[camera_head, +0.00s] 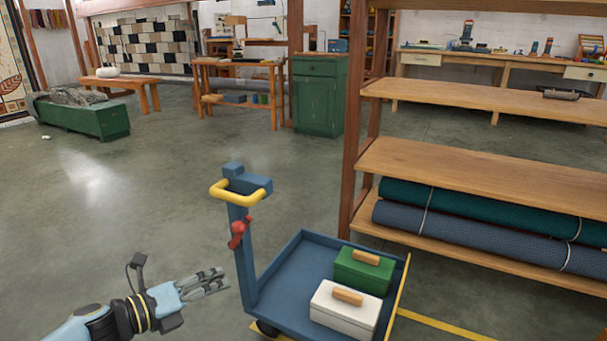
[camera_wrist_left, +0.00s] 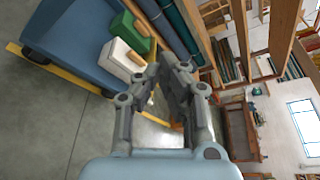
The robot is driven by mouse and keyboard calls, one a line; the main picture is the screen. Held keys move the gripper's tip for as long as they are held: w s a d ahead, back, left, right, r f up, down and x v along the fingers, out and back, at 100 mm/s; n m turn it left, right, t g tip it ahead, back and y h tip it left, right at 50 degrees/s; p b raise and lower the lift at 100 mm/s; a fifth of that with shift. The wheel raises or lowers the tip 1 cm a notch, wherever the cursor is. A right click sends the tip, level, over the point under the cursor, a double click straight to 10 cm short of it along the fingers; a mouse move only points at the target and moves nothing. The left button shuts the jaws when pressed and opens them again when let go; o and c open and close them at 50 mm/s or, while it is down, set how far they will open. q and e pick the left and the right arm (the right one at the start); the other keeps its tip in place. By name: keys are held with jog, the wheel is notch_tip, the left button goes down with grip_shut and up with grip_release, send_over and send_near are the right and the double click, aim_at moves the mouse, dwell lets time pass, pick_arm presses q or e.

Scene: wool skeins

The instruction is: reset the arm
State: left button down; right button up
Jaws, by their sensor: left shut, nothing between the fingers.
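My left gripper (camera_head: 205,283) comes in at the lower left of the head view, beside the blue cart's post and apart from it. Its fingers are shut with nothing between them. It also shows in the left wrist view (camera_wrist_left: 170,75), pointing past the cart. My left arm lies low over the bare floor. My right gripper is in neither view.
A blue cart (camera_head: 283,287) with a yellow handle (camera_head: 240,191) holds a green box (camera_head: 363,271) and a white box (camera_head: 344,311). A wooden shelf (camera_head: 480,172) with rolled textiles (camera_head: 470,238) stands at right. Open floor lies left and behind.

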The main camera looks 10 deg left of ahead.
pick_arm(q)
jog(key=s+d+f+m+g+y, duration=0.2)
jog(key=s+f+m+g, duration=0.5)
jog(key=s, duration=1)
jog(key=s+d+f+m+g+y, duration=0.1)
jog(key=s+d+f+m+g, duration=0.1)
jog(key=s+f+m, duration=0.95)
jog(key=s+a+f+m+g+y, duration=0.1)
jog(key=s+a+f+m, duration=0.15)
jog(key=s, duration=0.45)
jog(key=s+a+f+m+g+y, duration=0.1)
jog(key=s+m+g+y, duration=0.1)
jog(key=s+m, duration=0.3)
jog(key=s+a+m+y, duration=0.35)
jog(key=a+m, duration=0.45)
jog(key=m, duration=0.6)
jog(key=s+r+p, duration=0.4)
jog(key=s+p, duration=0.7)
jog(key=p, duration=0.3)
jog(key=shift+d+m+y, duration=0.2)
jog(key=shift+m+y, duration=0.1)
jog(key=shift+y, duration=0.05)
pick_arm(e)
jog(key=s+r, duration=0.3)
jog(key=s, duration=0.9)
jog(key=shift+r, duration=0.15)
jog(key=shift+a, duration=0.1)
